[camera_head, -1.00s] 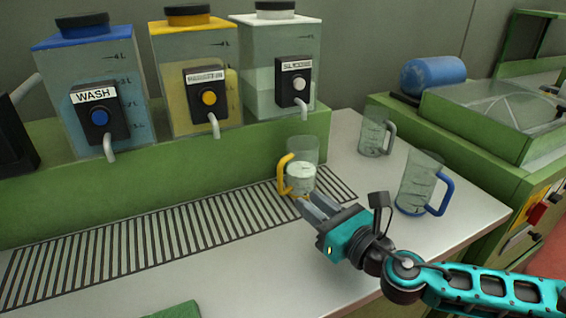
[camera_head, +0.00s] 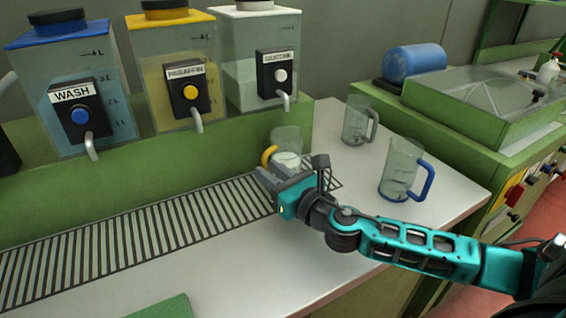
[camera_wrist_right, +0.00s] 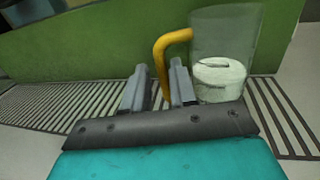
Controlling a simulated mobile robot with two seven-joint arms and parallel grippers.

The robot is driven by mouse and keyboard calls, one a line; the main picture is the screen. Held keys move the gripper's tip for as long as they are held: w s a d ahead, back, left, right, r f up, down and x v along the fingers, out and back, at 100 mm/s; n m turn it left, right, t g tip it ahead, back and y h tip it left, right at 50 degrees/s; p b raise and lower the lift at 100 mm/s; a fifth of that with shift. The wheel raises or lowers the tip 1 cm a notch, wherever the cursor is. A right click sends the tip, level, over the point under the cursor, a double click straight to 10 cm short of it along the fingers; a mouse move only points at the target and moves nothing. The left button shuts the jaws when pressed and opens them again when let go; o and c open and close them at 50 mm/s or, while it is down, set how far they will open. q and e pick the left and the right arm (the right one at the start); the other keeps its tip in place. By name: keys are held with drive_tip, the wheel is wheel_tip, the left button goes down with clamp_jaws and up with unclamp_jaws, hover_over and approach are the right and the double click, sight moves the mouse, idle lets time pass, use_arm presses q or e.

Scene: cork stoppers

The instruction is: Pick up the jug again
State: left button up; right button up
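The clear jug with the yellow handle (camera_head: 287,139) stands upright on the slatted drain grille (camera_head: 120,240), holding some whitish content. It also shows in the right wrist view (camera_wrist_right: 225,45), with its handle on its left side. My right gripper (camera_head: 264,176) is low at the jug's handle side. In the right wrist view, its two fingers (camera_wrist_right: 159,70) are apart, with the yellow handle between them and the right finger near the jug body. The lower end of the handle is hidden. My left gripper is out of view.
Dispensers labelled WASH (camera_head: 75,105), PARAFFIN (camera_head: 180,85) and a white-topped one (camera_head: 250,75) stand on the green ledge behind. A grey-handled jug (camera_head: 357,120) and a blue-handled jug (camera_head: 398,170) stand to the right. The front counter is mostly clear.

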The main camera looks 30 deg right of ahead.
drive_tip(key=shift+w+a, duration=0.2)
drive_tip(key=shift+w, duration=2.1)
clamp_jaws()
